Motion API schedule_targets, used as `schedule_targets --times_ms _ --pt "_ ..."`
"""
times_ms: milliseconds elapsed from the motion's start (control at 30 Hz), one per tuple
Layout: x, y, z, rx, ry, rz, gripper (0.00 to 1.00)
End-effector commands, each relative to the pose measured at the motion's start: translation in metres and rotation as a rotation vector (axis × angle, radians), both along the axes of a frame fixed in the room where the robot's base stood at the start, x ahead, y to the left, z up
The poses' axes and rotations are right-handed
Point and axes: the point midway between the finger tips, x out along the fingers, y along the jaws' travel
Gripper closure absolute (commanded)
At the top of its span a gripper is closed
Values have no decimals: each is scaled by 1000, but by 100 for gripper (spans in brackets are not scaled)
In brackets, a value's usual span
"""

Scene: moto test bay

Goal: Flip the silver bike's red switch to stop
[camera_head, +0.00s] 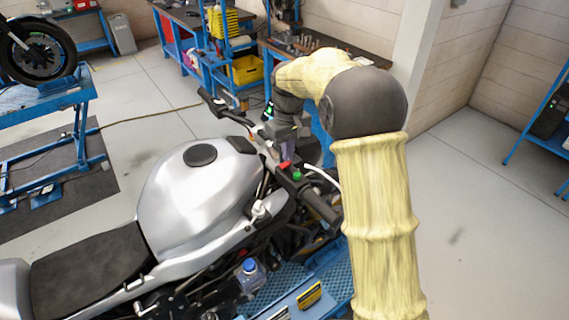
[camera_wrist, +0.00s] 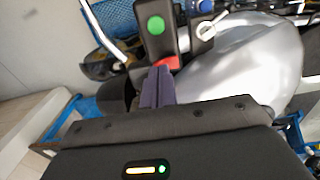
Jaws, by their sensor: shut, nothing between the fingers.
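The silver bike (camera_head: 195,200) stands in the middle of the head view, its handlebar toward the right. The red switch (camera_head: 284,165) sits on the near handlebar's control housing, beside a green button (camera_head: 297,176). In the wrist view the red switch (camera_wrist: 168,63) is just beyond my fingertips and partly hidden by them; the green button (camera_wrist: 156,25) lies farther up. My gripper (camera_wrist: 158,70) is shut and empty, its tips at or very near the switch. I cannot tell whether they touch. In the head view my gripper (camera_head: 288,152) is just above the switch.
The black handlebar grip (camera_head: 321,206) and a pale lever (camera_head: 322,174) lie close to the switch. A blue workbench (camera_head: 345,45) stands behind my arm.

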Motion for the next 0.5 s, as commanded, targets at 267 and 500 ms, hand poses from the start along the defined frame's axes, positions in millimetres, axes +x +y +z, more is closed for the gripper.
schedule_targets --times_ms 267,500 --pt "0 0 -4 0 0 0 100" --pt "0 0 -7 0 1 0 100"
